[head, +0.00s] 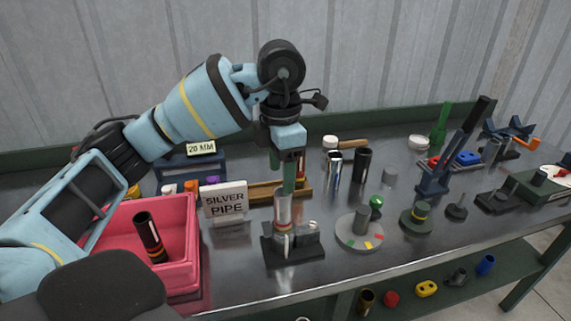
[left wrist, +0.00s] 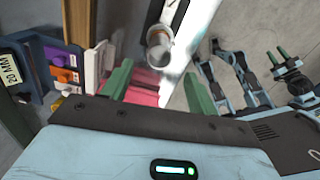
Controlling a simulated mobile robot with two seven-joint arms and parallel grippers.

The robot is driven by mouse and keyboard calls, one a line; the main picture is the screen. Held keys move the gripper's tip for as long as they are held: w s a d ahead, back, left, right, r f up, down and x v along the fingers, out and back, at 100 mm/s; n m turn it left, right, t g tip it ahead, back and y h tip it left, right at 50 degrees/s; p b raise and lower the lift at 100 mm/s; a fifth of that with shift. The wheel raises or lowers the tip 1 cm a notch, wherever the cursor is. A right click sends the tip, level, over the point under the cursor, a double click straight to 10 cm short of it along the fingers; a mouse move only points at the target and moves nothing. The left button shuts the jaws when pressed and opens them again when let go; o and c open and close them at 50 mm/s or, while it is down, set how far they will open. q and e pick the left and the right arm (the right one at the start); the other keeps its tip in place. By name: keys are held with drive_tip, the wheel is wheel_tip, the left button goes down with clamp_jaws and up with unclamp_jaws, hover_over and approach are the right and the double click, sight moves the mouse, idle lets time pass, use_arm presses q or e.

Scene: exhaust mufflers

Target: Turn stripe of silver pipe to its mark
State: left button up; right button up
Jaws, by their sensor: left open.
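The silver pipe (head: 283,209) stands upright in a dark stand (head: 292,248) near the front of the bench. A small orange-red patch shows low on it; I cannot tell whether this is the stripe or the mark. My left gripper (head: 288,186) points down at the pipe's top, with its green fingers open. In the left wrist view (left wrist: 160,88) the fingers are apart, with the pipe's round end (left wrist: 160,45) in the gap between them. Contact cannot be made out. My right gripper (left wrist: 279,55) appears small at the right of the wrist view.
A "SILVER PIPE" sign (head: 226,202) stands left of the stand, beside a pink bin (head: 188,235) holding a dark tube (head: 150,236). A grey disc (head: 350,239) with coloured marks lies to the right. Shiny and dark cylinders (head: 363,164) stand behind. Bare bench lies in front.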

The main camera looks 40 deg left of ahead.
sight(282, 194)
use_arm(q)
wheel_tip(282, 194, down, 2)
drive_tip(key=shift+w+f, duration=0.1)
drive_tip(key=shift+f, duration=0.05)
wheel_tip(282, 194, down, 4)
drive_tip(key=shift+f, duration=0.8)
use_arm(e)
drive_tip(key=shift+s+f, duration=0.1)
drive_tip(key=shift+f, duration=0.15)
use_arm(q)
drive_tip(key=shift+c, duration=0.3)
drive_tip(key=c, duration=1.1)
drive_tip(key=shift+r+n, duration=0.15)
drive_tip(key=shift+n, duration=0.35)
drive_tip(key=shift+n+p, duration=0.8)
drive_tip(key=shift+n, duration=0.4)
use_arm(e)
drive_tip(key=w+r, duration=0.2)
drive_tip(key=shift+r, duration=0.4)
